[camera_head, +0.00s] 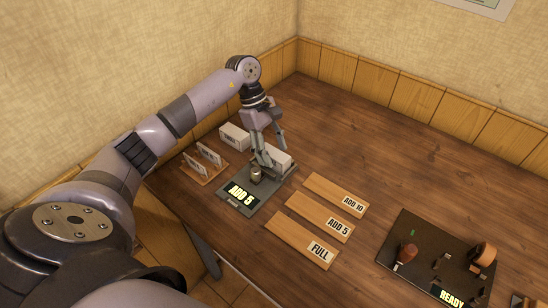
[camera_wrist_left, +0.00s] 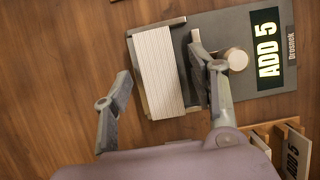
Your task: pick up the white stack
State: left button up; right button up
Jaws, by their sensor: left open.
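The white stack (camera_wrist_left: 158,72) is a block of thin white sheets standing on the dark plate of the ADD 5 device (camera_wrist_left: 233,22). In the head view the white stack (camera_head: 280,156) is partly hidden behind my left gripper (camera_head: 270,155). In the left wrist view my left gripper (camera_wrist_left: 158,62) is open, with one finger on each side of the stack. The right finger overlaps the plate between the stack and a round metal knob (camera_wrist_left: 236,59). I cannot tell whether either finger touches the stack. My right gripper is not in view.
A white labelled box (camera_head: 235,136) stands behind, near the wall. A small wooden card rack (camera_head: 203,168) is left of the device. Wooden boards marked ADD 10 (camera_head: 328,189), ADD 5 (camera_head: 313,212) and FULL (camera_head: 293,236) lie to the right. A dark READY board (camera_head: 425,240) lies further right.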

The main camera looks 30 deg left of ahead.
pick_arm(q)
jog(key=shift+f, duration=0.1)
grip_shut()
dwell(0.8)
